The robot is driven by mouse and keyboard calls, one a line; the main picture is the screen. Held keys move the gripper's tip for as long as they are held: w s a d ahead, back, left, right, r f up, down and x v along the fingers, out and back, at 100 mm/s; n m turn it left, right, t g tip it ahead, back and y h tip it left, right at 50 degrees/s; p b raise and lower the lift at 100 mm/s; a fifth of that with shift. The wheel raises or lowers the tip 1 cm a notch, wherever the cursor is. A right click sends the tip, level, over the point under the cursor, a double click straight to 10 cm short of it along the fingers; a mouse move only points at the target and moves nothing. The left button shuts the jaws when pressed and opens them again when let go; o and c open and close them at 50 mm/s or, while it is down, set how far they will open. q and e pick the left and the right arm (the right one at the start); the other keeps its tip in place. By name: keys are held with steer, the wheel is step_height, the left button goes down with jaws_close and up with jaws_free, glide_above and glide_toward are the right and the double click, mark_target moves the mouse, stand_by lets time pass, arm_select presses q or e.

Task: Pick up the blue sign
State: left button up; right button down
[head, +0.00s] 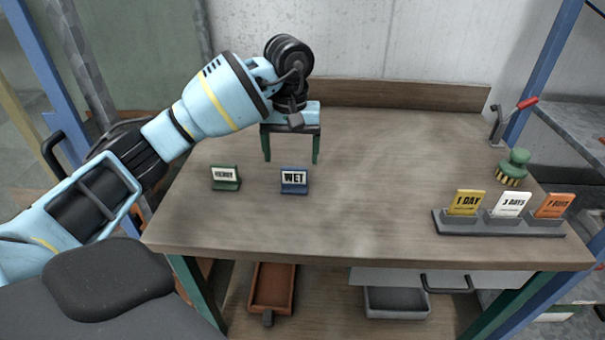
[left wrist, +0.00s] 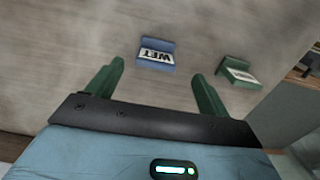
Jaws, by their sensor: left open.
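The blue sign (head: 294,188) reads WET and stands upright on the wooden table, left of its middle. My left gripper (head: 291,158) is open and empty, its two green fingers pointing down above the table behind the sign. In the left wrist view the blue sign (left wrist: 155,66) lies beyond and between the fingertips of my left gripper (left wrist: 160,78), apart from both. My right gripper is not in view.
A green sign (head: 225,185) stands left of the blue one. A grey rack (head: 490,228) with yellow, white and orange cards and a green brush (head: 515,160) are at the right. The table's middle (head: 385,170) is clear.

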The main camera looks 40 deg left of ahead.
mark_target(294, 168)
arm_select(q)
steer(key=shift+s+f, duration=0.3)
steer(key=shift+s, duration=0.05)
steer(key=shift+f, duration=0.5)
steer(key=shift+w+f, duration=0.1)
steer(key=shift+f, duration=0.25)
steer(key=shift+w+f, duration=0.1)
steer(key=shift+f, duration=0.45)
steer(key=f, duration=0.3)
steer(key=shift+w+d+f, duration=0.15)
steer(key=shift+w+f, duration=0.05)
steer(key=shift+w, duration=0.2)
steer(key=shift+f, duration=0.45)
steer(key=c, duration=1.1)
steer(key=shift+o, duration=0.2)
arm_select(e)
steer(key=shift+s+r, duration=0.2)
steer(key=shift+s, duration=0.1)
